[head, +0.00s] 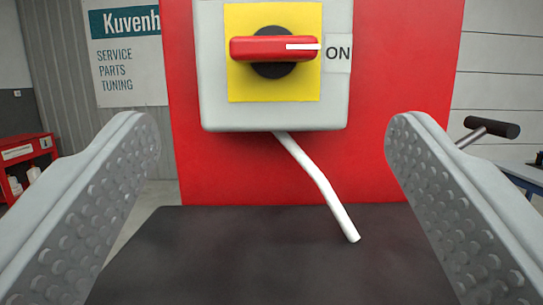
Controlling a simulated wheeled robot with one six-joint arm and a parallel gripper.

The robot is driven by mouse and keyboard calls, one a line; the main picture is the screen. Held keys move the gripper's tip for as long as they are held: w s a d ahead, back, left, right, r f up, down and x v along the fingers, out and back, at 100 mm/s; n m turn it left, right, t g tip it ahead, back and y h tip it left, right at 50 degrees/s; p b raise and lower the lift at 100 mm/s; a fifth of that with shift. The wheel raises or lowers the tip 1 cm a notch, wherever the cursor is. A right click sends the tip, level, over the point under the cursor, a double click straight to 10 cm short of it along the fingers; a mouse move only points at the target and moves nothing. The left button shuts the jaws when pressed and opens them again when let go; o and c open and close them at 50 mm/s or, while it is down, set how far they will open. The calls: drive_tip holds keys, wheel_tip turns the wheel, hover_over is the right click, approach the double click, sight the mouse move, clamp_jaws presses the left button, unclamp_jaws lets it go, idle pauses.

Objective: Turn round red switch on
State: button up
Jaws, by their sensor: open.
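The red switch (262,48) is a red handle on a round black base, set on a yellow plate (300,85) on a grey box. Its handle lies horizontal, and the white mark on it points right at the "ON" label (338,54). My gripper (272,135) is open and empty. Its two grey, studded fingers stand wide apart at the left and right, lower in the picture than the switch. Neither finger touches the switch.
The grey box (215,115) is on a red panel (400,80). A white cable (318,182) runs down from it to a dark surface (230,260). A red cart (30,160) stands at left. A black-handled bar (490,127) shows at right, behind my finger.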

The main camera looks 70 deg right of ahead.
drive_tip(key=v, duration=0.6)
drive_tip(key=shift+a, duration=0.1)
idle(0.3)
